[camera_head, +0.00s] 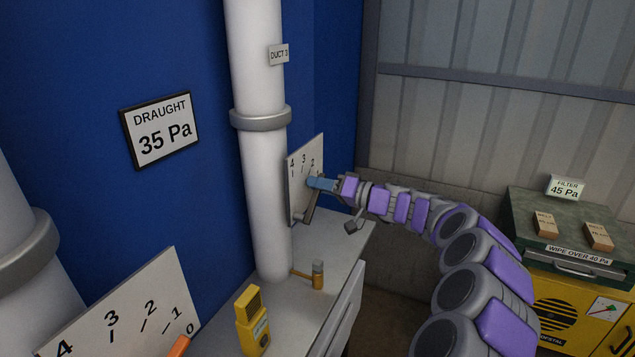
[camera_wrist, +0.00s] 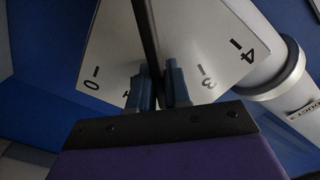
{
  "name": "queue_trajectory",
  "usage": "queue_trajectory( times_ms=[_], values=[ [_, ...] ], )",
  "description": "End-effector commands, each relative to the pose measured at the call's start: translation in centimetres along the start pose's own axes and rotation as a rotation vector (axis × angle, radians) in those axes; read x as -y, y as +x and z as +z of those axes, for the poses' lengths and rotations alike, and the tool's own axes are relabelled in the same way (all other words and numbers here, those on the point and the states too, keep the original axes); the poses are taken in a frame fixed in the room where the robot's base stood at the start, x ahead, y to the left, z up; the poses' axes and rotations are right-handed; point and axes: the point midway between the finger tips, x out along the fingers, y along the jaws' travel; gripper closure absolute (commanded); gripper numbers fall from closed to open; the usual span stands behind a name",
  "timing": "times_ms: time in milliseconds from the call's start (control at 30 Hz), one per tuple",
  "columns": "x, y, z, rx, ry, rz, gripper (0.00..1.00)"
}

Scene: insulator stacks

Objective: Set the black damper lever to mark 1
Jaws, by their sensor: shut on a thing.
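The black damper lever (camera_wrist: 147,35) crosses a white scale plate (camera_wrist: 112,45) in the wrist view. In the head view the lever (camera_head: 309,207) slants up from low on the plate (camera_head: 297,180), which is beside a white duct. My gripper (camera_wrist: 160,88) has its blue fingers on both sides of the lever, shut on its end. The gripper (camera_head: 321,184) also shows in front of the plate in the head view. In the wrist view the lever lies between marks 1 and 3. My fingers hide the 2 and part of the 1, so its exact reading is unclear.
The duct (camera_head: 262,170) stands close left of the plate. A yellow handheld device (camera_head: 253,321) and a small orange-handled item (camera_head: 316,276) are on the grey bench (camera_head: 290,326). Another scale plate (camera_head: 120,310) with an orange lever (camera_head: 180,346) is at lower left. A green-topped cabinet (camera_head: 570,232) stands right.

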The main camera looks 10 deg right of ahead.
Motion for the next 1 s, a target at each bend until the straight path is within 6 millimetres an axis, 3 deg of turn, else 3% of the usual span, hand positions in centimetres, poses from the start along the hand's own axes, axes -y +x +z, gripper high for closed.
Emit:
queue_trajectory(
  times_ms=[500,1000],
  values=[
    [-3.0,-0.1,0.4,0.0,0.308,0.003,1.0],
    [-3.5,0.0,0.6,-0.001,0.364,0.002,1.0]
  ],
)
